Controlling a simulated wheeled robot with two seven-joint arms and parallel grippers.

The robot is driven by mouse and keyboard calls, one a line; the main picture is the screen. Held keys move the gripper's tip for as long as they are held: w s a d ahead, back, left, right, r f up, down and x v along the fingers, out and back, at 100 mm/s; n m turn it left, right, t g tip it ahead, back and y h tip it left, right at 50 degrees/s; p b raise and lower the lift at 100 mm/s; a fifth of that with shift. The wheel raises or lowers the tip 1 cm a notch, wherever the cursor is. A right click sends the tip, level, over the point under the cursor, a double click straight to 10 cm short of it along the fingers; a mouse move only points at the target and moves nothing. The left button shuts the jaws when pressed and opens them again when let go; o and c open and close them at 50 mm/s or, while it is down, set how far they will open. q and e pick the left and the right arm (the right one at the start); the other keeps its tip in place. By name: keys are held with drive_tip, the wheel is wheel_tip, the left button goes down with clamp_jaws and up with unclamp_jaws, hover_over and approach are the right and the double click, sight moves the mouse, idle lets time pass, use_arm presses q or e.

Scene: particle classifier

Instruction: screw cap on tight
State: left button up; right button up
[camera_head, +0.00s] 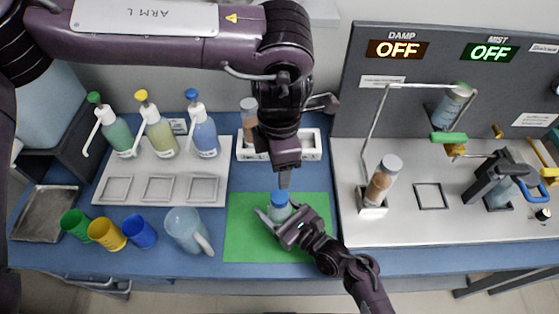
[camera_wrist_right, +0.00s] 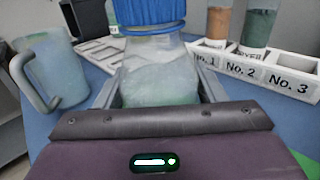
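A clear bottle (camera_wrist_right: 155,75) with pale contents stands on the green mat (camera_head: 240,240). A blue cap (camera_head: 279,198) sits on its mouth; it also shows in the right wrist view (camera_wrist_right: 150,12), where its top is cut off. My right gripper (camera_head: 279,215) is shut on the bottle's body, one finger on each side. My left gripper (camera_head: 284,182) points down just above the cap, apart from it. Its fingertips look narrow from this angle, so its opening is unclear. How tightly the cap sits cannot be seen.
A clear jug (camera_head: 184,229) and green, yellow and blue cups stand left of the mat. Several pump bottles stand behind, on a pale tray (camera_head: 105,165). A white numbered rack (camera_head: 311,144) is behind the mat; a machine panel (camera_head: 420,75) rises at right.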

drive_tip(key=o, duration=0.3)
drive_tip(key=shift+s+d, duration=0.1)
drive_tip(key=b+v, duration=0.1)
drive_tip(key=v, duration=0.5)
drive_tip(key=shift+s+d, duration=0.1)
drive_tip(key=shift+d, duration=0.05)
drive_tip(key=shift+s+d, duration=0.45)
